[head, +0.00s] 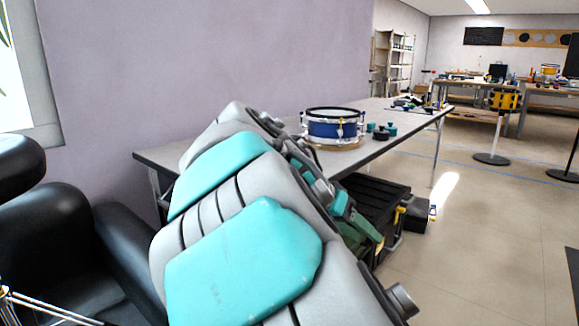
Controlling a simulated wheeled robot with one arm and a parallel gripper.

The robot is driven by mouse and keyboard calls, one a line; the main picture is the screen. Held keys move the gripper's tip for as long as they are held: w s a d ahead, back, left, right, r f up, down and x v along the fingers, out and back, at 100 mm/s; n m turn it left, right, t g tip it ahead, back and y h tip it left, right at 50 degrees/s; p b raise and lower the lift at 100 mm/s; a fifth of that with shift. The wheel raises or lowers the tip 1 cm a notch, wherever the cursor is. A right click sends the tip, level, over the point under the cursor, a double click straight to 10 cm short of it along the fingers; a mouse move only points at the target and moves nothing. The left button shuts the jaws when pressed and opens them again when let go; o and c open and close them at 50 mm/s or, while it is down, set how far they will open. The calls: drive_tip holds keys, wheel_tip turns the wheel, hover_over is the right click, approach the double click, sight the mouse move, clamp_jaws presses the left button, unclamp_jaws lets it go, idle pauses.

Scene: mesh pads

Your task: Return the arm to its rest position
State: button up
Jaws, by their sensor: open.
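My arm (240,262), grey with turquoise pads, fills the lower middle of the head view. It is bent, with its upper end in front of the table's near end. What shows of my gripper (362,228) is small and teal, just past the arm's right side and in front of a black case. It is open, and I see nothing held in it. The arm hides part of the gripper and wrist, so the exact finger gap is not clear.
A grey table (385,130) runs along the wall, bearing a blue drum (333,127) and small teal pots (381,133). The black case (378,200) stands below. A black padded seat (60,245) is close at left. Floor (480,230) at right is clear.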

drive_tip(key=s+d+f+n+g+y+p, duration=0.25)
drive_tip(key=s+d+f+y, duration=0.3)
drive_tip(key=s+d, duration=0.5)
drive_tip(key=s+a+f+n+y, duration=0.1)
drive_tip(key=s+a+f, duration=0.1)
drive_tip(key=s, duration=0.4)
drive_tip(key=s+a+f+n+g+y, duration=0.1)
drive_tip(key=s+a+f+n, duration=0.1)
drive_tip(key=s, duration=0.4)
drive_tip(key=s+a+f+n+g+y+p, duration=0.1)
drive_tip(key=s+a+f+n, duration=0.1)
drive_tip(key=s+a+f, duration=0.2)
drive_tip(key=shift+s+a+f, duration=0.25)
drive_tip(key=shift+s+f, duration=0.55)
drive_tip(key=shift+s, duration=0.35)
